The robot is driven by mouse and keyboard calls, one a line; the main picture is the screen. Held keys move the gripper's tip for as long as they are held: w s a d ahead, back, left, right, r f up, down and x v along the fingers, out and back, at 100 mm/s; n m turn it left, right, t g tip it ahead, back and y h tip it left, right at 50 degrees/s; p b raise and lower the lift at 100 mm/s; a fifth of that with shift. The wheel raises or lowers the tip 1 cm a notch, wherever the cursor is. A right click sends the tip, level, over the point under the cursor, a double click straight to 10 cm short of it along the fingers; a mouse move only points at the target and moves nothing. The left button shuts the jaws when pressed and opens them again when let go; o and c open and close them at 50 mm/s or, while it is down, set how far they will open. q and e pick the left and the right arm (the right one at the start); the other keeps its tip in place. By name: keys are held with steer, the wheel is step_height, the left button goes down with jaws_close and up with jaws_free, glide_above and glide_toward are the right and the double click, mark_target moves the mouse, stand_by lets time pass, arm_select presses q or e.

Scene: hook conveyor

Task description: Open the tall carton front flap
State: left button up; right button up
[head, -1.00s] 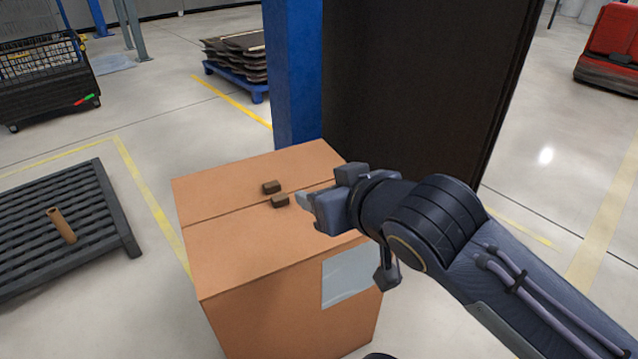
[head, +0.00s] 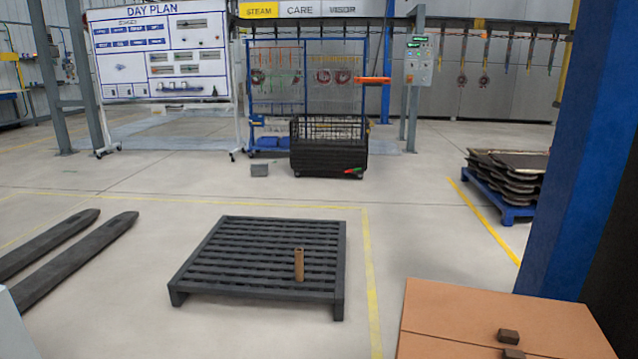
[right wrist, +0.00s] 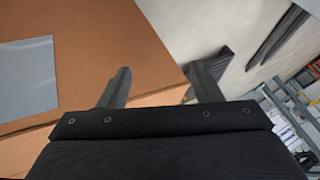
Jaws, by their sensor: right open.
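The tall carton (head: 450,320) is brown cardboard and shows only in part at the bottom right of the head view. I cannot tell whether a finger touches the cardboard. My left gripper is in neither view.
A dark slatted pallet (head: 225,275) with a brown tube (head: 299,265) stands on the floor left of the carton. A blue column (head: 580,150) rises behind the carton. A black mesh cart (head: 328,155) stands farther back. Open floor lies between pallet and cart.

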step_height(320, 180, up, 31)
steer(key=p, duration=2.9)
